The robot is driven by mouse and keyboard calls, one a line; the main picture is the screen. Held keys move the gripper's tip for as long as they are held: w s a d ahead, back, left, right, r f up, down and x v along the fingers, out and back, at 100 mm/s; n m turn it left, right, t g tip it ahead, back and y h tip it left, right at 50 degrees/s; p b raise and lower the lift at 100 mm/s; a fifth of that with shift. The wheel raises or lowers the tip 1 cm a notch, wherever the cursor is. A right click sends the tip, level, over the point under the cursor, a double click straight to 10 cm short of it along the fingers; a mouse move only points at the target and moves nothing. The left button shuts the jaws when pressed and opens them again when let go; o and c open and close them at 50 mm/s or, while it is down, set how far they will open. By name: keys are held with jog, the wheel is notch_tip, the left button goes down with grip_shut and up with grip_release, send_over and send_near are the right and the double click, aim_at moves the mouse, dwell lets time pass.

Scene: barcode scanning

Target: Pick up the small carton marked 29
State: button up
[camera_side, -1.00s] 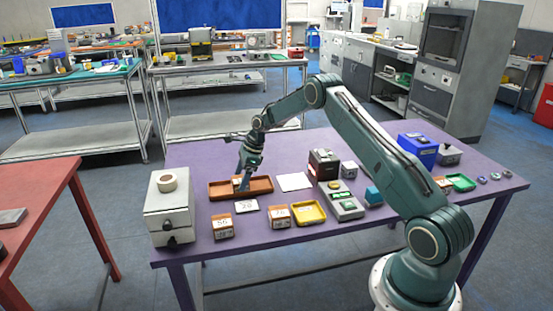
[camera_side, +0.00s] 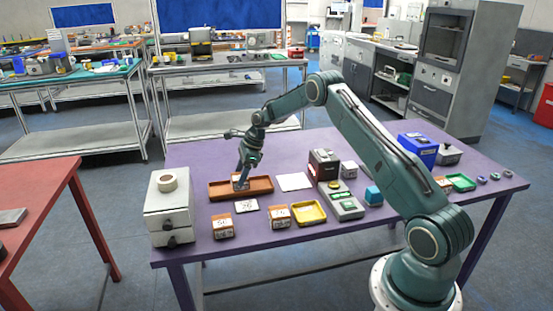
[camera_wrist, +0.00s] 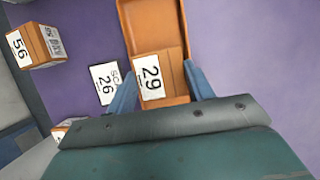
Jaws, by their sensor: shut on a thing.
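The small carton marked 29 (camera_wrist: 170,74) is brown with a white label, and it sits in the orange-brown tray (camera_wrist: 150,22) in the wrist view. My gripper (camera_wrist: 162,84) has one finger on each side of this carton and is shut on it. In the side view my gripper (camera_side: 241,183) is down at the tray (camera_side: 262,185), and the carton is mostly hidden by the fingers there. The carton appears still within the tray; whether it touches the tray floor I cannot tell.
A white card marked 26 (camera_wrist: 105,84) lies beside the tray. A carton marked 56 (camera_side: 223,226), another carton (camera_side: 279,216) and a yellow tray (camera_side: 309,213) stand toward the front edge. A grey drawer box (camera_side: 169,208) is at the left. A white sheet (camera_side: 293,182) lies right of the tray.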

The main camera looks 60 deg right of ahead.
notch_tip(320, 180, up, 9)
jog(key=shift+f, duration=0.1)
dwell(0.4)
dwell(0.4)
